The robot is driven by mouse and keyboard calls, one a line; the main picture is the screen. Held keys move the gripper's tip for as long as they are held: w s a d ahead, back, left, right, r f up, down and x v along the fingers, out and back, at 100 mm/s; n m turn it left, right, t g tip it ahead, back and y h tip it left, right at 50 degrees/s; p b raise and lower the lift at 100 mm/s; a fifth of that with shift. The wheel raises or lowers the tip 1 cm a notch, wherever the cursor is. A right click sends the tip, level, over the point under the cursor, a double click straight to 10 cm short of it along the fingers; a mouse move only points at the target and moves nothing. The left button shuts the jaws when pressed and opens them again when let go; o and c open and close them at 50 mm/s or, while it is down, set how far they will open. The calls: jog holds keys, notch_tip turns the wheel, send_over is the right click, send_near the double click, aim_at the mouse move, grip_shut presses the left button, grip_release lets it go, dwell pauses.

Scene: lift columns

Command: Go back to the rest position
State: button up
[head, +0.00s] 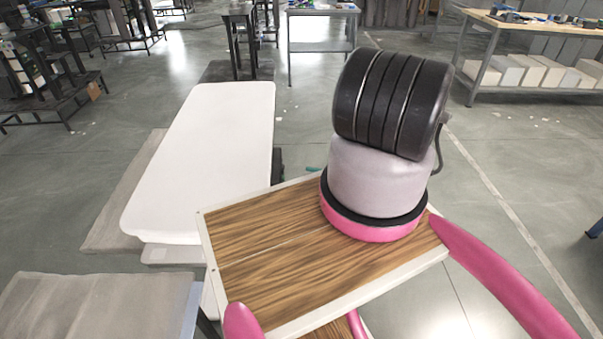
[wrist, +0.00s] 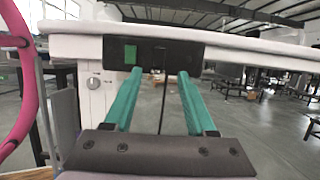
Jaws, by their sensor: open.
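My gripper (wrist: 160,73) is open in the wrist view, its two teal fingers apart with nothing between them. Beyond the fingertips is a black panel (wrist: 150,53) with a green button (wrist: 130,54), under the edge of a white top. I cannot tell whether the fingertips touch the panel. In the head view the long white top (head: 205,150) lies left of my arm. My arm hides most of the gripper there; only a bit of teal shows beside it.
A grey flat surface (head: 95,305) is at the lower left. A workbench with boxes (head: 530,75) stands at the back right, and dark racks (head: 50,75) at the back left. Open floor (head: 500,150) lies to the right of my arm.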

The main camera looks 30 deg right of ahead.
jog(key=shift+v, duration=0.9)
jog(key=w+a+r+n+g+h, duration=0.2)
jog(key=w+r+n+g+h, duration=0.15)
jog(key=r, duration=0.95)
jog(key=w+a+r+n+g+h, duration=0.1)
jog(key=w+r+n+g+h, duration=0.3)
jog(key=r, duration=1)
jog(key=w+a+r+n+g+h, duration=0.25)
jog(key=r+n+g, duration=0.2)
jog(key=r, duration=0.85)
jog(key=s+a+r+n+t+h, duration=0.1)
jog(key=s+a+r+h, duration=0.1)
jog(key=r, duration=0.4)
jog(key=s+a+r+n+t+h, duration=0.1)
jog(key=s+a+r+h, duration=0.15)
jog(key=r, duration=0.35)
jog(key=s+a+r+n+t+h, duration=0.1)
jog(key=s+a+r+n+t, duration=0.1)
jog(key=s+r, duration=0.5)
jog(key=s+a+r+n+t+h, duration=0.2)
jog(key=s+a+r+t, duration=0.3)
jog(key=s, duration=1)
notch_tip(320, 180, up, 3)
jog(key=shift+a+f+t, duration=0.2)
jog(key=shift+a+t, duration=0.05)
jog(key=shift+t, duration=0.55)
